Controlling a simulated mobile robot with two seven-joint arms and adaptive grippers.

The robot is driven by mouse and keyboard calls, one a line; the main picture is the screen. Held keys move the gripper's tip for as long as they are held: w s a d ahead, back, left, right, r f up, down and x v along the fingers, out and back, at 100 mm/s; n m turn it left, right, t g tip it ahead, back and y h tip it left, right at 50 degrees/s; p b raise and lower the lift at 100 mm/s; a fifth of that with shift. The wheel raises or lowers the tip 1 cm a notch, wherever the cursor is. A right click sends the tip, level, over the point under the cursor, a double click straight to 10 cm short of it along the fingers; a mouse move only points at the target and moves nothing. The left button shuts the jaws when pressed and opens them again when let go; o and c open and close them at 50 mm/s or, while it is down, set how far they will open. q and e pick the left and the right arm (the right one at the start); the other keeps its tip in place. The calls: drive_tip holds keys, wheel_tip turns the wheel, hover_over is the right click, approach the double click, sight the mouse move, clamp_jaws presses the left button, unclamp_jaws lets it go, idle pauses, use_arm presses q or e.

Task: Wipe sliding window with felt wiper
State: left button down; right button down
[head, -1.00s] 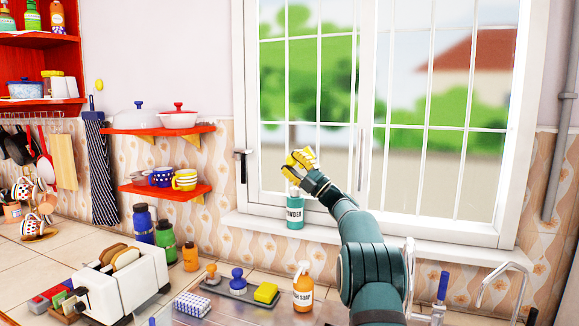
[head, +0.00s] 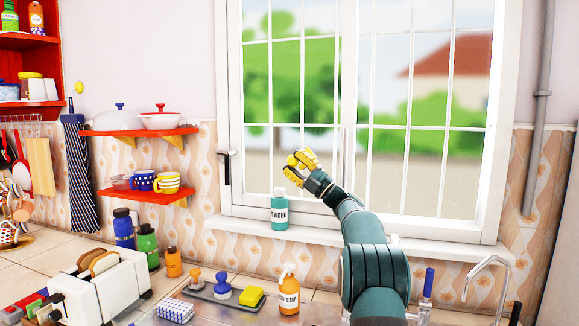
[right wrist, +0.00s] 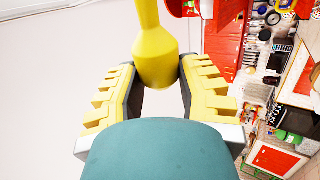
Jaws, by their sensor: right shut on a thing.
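The white-framed sliding window (head: 351,90) fills the back wall in the head view, its panes divided by thin white bars. My right gripper (head: 300,165) is in front of its lower left part, above the sill. The right wrist view shows its yellow ridged fingers (right wrist: 160,95) on either side of a yellow rounded handle (right wrist: 155,50), taken as the felt wiper's. The gripper is shut on it. The wiper's felt head cannot be made out, so I cannot tell whether it touches the glass. My left gripper is not in view.
A teal powder bottle (head: 279,212) stands on the window sill (head: 350,236) just below the gripper. An orange soap bottle (head: 289,291), a grey tray (head: 208,293) with a yellow sponge (head: 251,296), and a faucet (head: 487,275) are on the counter. Red shelves (head: 140,195) hang at left.

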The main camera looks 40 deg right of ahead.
drive_tip(key=w+a+p, duration=0.3)
drive_tip(key=w+a, duration=0.1)
drive_tip(key=w, duration=0.3)
drive_tip(key=shift+w, duration=0.3)
idle(1.0)
drive_tip(key=s+a+b, duration=0.3)
drive_tip(key=a+b, duration=0.3)
drive_tip(key=a, duration=0.1)
drive_tip(key=shift+s, duration=0.35)
idle(0.5)
drive_tip(key=shift+a, duration=0.1)
